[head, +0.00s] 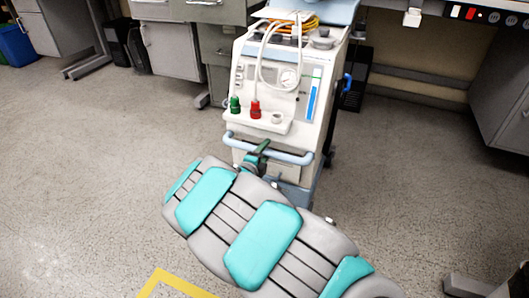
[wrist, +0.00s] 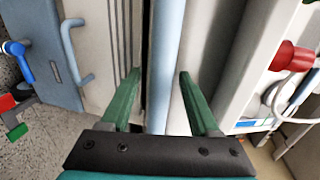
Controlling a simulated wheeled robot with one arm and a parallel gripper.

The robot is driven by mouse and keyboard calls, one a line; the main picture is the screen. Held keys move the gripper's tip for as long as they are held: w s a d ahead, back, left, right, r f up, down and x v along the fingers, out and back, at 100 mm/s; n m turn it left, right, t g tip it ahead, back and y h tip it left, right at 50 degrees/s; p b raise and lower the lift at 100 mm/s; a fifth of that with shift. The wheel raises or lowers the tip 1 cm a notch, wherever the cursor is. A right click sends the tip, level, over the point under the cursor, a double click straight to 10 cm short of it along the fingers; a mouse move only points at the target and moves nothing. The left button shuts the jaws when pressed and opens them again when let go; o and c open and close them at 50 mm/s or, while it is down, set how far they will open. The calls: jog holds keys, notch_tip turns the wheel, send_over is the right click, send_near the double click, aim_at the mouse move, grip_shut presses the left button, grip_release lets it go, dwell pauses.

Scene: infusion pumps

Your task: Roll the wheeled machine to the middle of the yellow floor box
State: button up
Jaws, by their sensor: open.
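The wheeled machine (head: 305,90) is a white cart with a gauge, a green and a red knob and a light blue front handle (head: 292,156). It stands upright in front of the grey cabinets. My gripper (head: 262,149) is at the middle of the handle. In the wrist view, the green fingers of my gripper (wrist: 160,73) are apart, with the light blue handle bar (wrist: 166,45) between them; I cannot tell whether they touch it. A corner of the yellow floor box (head: 175,279) shows at the bottom of the head view; my arm hides part of the floor there.
Grey cabinets (head: 168,48) and a counter line the back. A dark grey unit (head: 355,78) stands behind the machine on the right. A blue bin (head: 15,45) is at the far left. The floor (head: 90,170) on the left is clear.

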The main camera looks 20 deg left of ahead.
grip_shut()
dwell(0.4)
jog(key=shift+f, duration=0.1)
dwell(0.8)
